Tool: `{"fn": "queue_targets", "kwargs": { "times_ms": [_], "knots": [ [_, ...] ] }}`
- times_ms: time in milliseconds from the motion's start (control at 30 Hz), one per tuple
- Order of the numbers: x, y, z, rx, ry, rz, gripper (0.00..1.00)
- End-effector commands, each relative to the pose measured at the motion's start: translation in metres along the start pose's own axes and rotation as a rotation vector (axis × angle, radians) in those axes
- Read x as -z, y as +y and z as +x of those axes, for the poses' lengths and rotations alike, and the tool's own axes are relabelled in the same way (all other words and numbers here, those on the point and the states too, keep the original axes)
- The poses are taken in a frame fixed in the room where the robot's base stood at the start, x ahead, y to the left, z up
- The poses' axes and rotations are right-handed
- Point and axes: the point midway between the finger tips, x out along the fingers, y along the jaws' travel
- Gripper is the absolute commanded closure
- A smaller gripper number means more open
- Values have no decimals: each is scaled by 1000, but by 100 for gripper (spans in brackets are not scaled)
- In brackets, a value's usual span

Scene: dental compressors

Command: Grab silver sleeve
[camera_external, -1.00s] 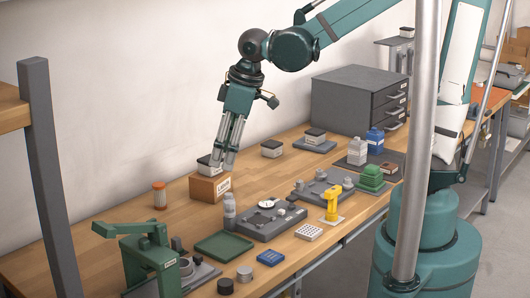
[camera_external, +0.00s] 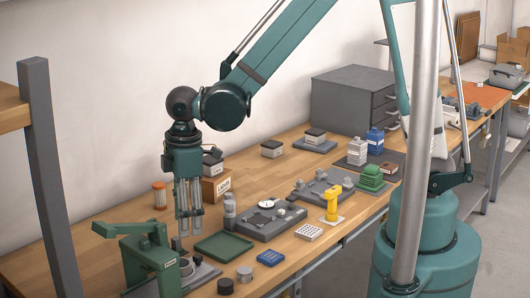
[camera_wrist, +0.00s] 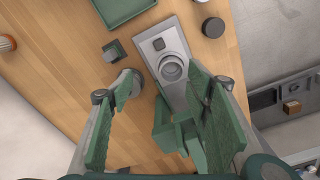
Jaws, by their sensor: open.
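A silver round sleeve with an open top (camera_wrist: 172,68) stands on the grey base plate (camera_wrist: 160,32) of the green press. It also shows in the external view (camera_external: 187,267), below the fingertips. My gripper (camera_external: 190,226) points straight down, open and empty, above the press area. In the wrist view my gripper (camera_wrist: 162,76) has its fingers spread, with the sleeve between them, closer to the right finger. The green press (camera_wrist: 172,132) shows between the fingers, below the sleeve, and stands at the front left in the external view (camera_external: 150,262).
A grey round object (camera_wrist: 128,84) is partly hidden by the left finger. A small dark block (camera_wrist: 114,50) stands near it. A black cylinder (camera_wrist: 213,27) and a green tray (camera_external: 224,247) are close by. The press arm (camera_external: 125,228) rises beside my gripper.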

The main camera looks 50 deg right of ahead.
Motion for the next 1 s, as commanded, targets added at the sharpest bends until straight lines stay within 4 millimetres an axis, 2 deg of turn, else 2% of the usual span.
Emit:
{"fn": "queue_targets", "kwargs": {
  "times_ms": [100, 233, 767, 1000],
  "knots": [
    [10, -11, 15, 11, -19, -41, 51],
    [16, -18, 24, 18, -31, -69, 51],
    [18, -21, 30, 22, -37, -81, 51],
    [18, -22, 43, 21, -37, -81, 51]
  ]
}}
